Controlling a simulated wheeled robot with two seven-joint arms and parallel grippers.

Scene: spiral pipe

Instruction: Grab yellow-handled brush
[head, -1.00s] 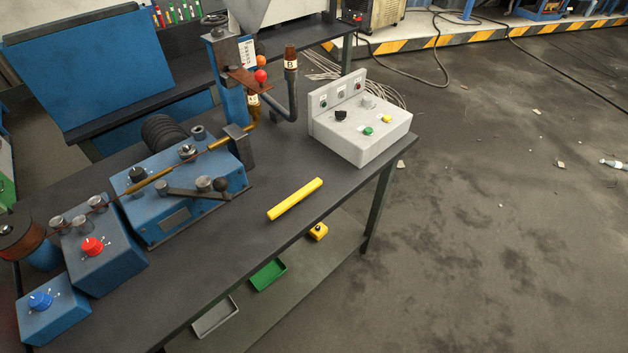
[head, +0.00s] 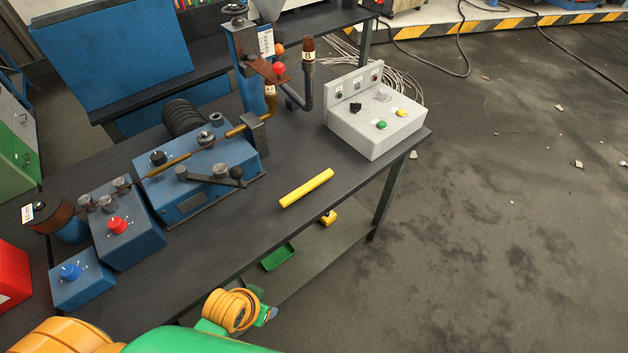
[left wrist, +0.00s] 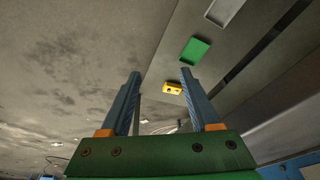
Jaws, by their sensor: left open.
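The yellow handle (head: 306,188) of the brush lies on the dark table top, near its front edge, in the head view. No bristles can be made out. My left arm comes in at the bottom of the head view, in front of the table, with its gripper hidden or out of frame there. In the left wrist view my left gripper (left wrist: 161,75) is open, with nothing between its fingers. The brush cannot be made out in the wrist view. My right gripper is not in view.
A blue machine (head: 195,180) with a crank stands behind the brush. A grey control box (head: 375,125) stands to its right. A lower shelf holds a green tray (left wrist: 194,50) and a small yellow box (left wrist: 172,88). The table top around the brush is clear.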

